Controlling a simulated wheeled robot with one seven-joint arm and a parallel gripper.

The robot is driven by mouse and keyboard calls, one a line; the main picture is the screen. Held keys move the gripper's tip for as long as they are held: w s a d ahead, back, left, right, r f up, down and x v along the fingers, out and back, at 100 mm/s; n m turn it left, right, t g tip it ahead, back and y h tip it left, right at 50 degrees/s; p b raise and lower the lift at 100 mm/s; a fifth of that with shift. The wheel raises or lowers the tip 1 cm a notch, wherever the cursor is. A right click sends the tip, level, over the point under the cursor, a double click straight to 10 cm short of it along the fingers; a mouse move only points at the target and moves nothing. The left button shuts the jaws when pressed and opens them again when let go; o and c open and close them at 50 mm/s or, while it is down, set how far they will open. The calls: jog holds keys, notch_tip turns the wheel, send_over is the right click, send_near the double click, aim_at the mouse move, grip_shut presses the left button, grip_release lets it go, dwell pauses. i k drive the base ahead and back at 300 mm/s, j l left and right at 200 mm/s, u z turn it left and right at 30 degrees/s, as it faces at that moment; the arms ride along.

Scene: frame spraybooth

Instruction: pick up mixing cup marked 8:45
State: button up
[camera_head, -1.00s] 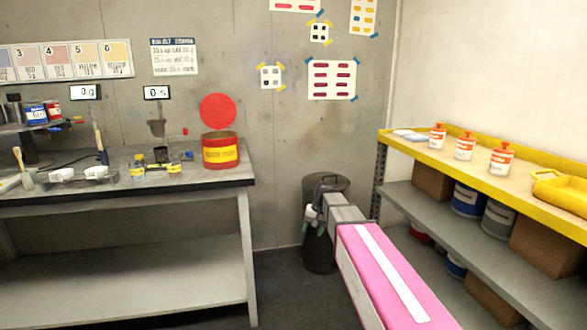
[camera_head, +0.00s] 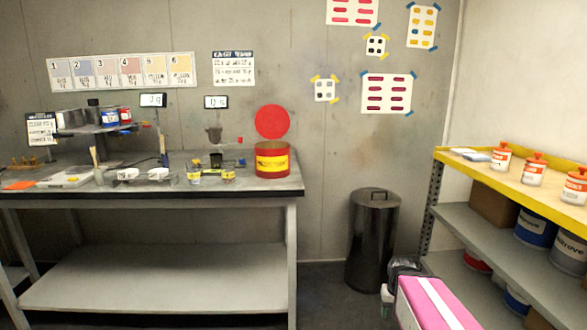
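Two small clear cups with yellow labels, the left cup (camera_head: 194,177) and the right cup (camera_head: 228,174), stand near the front edge of the grey workbench (camera_head: 150,283), left of a red can. The writing on their labels is too small to read, so I cannot tell which, if either, is marked 8:45. My gripper (camera_head: 388,300) is low at the lower right, in front of the dark bin and well away from the cups. Its fingers are mostly hidden, and I cannot tell whether they are open.
The red can (camera_head: 272,165) with a yellow label stands at the bench's right end. A dark lidded bin (camera_head: 373,240) stands on the floor between the bench and a yellow-edged shelf (camera_head: 500,185) of bottles and tins. Small white trays (camera_head: 128,174) sit left of the cups.

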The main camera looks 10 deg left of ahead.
aim_at(227, 166)
jog(key=u, duration=1.4)
jog(key=i+j+z, duration=0.1)
jog(key=j, duration=0.25)
jog(key=i+j, duration=0.2)
jog(key=j, duration=0.15)
jog(key=i+j+z, duration=0.15)
jog(key=j, duration=0.2)
jog(key=i+j, duration=0.1)
jog(key=j, duration=0.25)
jog(key=z, duration=0.05)
